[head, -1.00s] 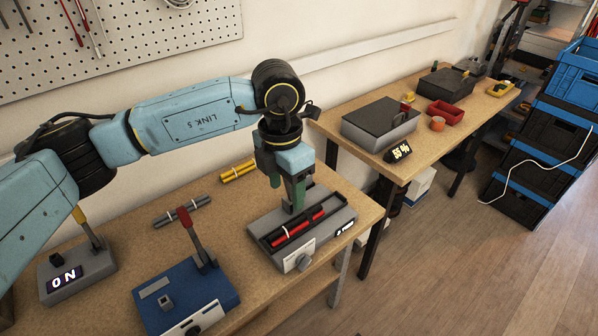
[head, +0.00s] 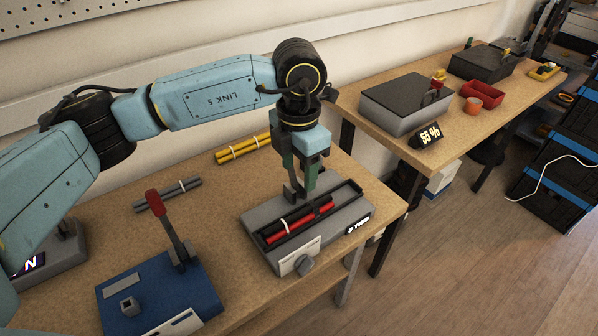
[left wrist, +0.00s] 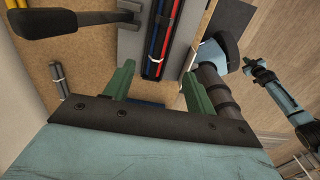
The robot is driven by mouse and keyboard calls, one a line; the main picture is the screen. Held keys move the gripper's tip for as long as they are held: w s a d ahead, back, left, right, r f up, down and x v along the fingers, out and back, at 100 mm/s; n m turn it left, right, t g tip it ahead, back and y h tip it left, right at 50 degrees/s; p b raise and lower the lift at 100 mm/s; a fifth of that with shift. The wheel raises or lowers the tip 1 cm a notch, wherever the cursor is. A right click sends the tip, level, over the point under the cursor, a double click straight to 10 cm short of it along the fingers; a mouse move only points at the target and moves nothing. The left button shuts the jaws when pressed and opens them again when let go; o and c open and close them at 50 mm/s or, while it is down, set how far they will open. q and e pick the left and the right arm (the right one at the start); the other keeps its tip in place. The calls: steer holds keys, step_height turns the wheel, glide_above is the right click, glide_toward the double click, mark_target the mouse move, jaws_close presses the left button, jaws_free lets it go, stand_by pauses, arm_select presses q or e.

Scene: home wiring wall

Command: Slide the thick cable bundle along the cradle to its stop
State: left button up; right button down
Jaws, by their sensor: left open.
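The thick cable bundle (head: 282,234) is a red and dark bundle with a white tie, lying in the dark channel of the grey cradle (head: 256,216) on the near bench. In the left wrist view the bundle (left wrist: 156,42) shows red, blue and black strands running up the picture. My left gripper (head: 299,194) is over the rear side of the cradle, fingers pointing down. In the left wrist view its green fingers (left wrist: 157,72) are open and empty, apart on either side of the bundle's line. Contact is not clear. A blue arm at the right may be mine; its gripper is too small to judge.
A blue lever box (head: 165,290) stands left of the cradle, its red-handled lever upright. A grey bundle (head: 168,195) and a yellow bundle (head: 243,148) lie behind. A second bench holds a dark-topped box (head: 405,100) and a red tray (head: 482,97).

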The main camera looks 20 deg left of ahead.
mark_target(299, 213)
arm_select(q)
step_height(299, 213, down, 12)
steer(key=shift+r+b, duration=0.25)
steer(key=shift+b, duration=0.05)
steer(key=shift+f, duration=0.9)
arm_select(e)
steer(key=shift+w+d+f, duration=0.15)
steer(key=shift+d+f, duration=0.2)
steer(key=shift+d, duration=0.1)
arm_select(q)
steer(key=shift+c, duration=0.5)
